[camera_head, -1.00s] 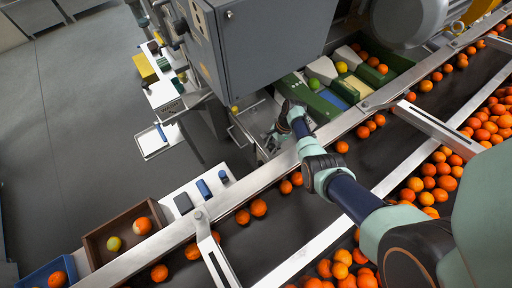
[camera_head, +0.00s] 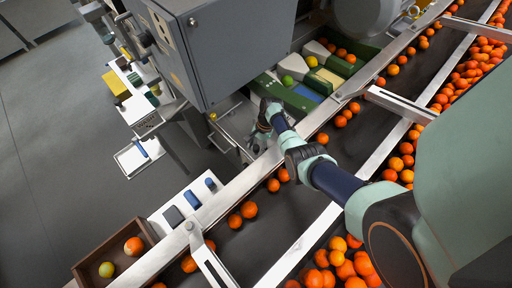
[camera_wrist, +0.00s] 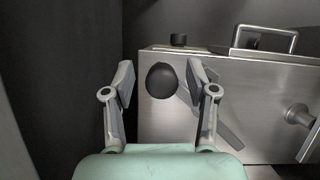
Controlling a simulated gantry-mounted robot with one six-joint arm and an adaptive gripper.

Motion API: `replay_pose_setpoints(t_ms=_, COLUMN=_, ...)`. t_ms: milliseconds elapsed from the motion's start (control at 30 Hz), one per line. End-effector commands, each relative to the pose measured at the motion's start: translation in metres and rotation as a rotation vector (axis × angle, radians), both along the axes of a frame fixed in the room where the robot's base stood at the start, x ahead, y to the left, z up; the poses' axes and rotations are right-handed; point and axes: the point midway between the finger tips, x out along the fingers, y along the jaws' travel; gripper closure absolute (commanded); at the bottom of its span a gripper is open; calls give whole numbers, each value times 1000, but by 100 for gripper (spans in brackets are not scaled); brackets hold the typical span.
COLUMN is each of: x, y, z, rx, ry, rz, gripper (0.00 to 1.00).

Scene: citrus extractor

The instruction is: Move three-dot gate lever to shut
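My gripper (camera_wrist: 160,83) is open, with one finger on each side of a round black knob (camera_wrist: 161,80) in the wrist view. I cannot tell whether the fingers touch the knob. A flat grey lever bar (camera_wrist: 226,128) slants down to the right behind the right finger, on the front of a metal box (camera_wrist: 165,130). The knob seems to be the end of this bar. No dot marks can be made out. In the head view my gripper (camera_head: 256,142) is beyond the conveyor rail, below the grey cabinet, and the lever cannot be made out.
The metal box carries a bar handle (camera_wrist: 266,38) on top and a round metal knob (camera_wrist: 297,114) at the right. A dark wall (camera_wrist: 60,80) stands close at the left. In the head view the grey cabinet (camera_head: 245,45) hangs above, and a conveyor (camera_head: 285,210) with oranges runs under my arm.

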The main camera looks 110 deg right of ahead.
Motion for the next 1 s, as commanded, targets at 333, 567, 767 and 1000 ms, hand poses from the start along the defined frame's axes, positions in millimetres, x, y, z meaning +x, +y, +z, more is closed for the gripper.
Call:
replay_pose_setpoints(t_ms=333, x=-10, y=-7, z=26, rx=-5, ry=1, rz=-3, gripper=43)
replay_pose_setpoints(t_ms=567, x=-29, y=-17, z=80, rx=-5, ry=1, rz=-2, gripper=43)
replay_pose_setpoints(t_ms=767, x=-39, y=-22, z=107, rx=-2, ry=0, rz=-2, gripper=43)
replay_pose_setpoints(t_ms=1000, x=-40, y=-22, z=111, rx=0, ry=0, rz=-1, gripper=43)
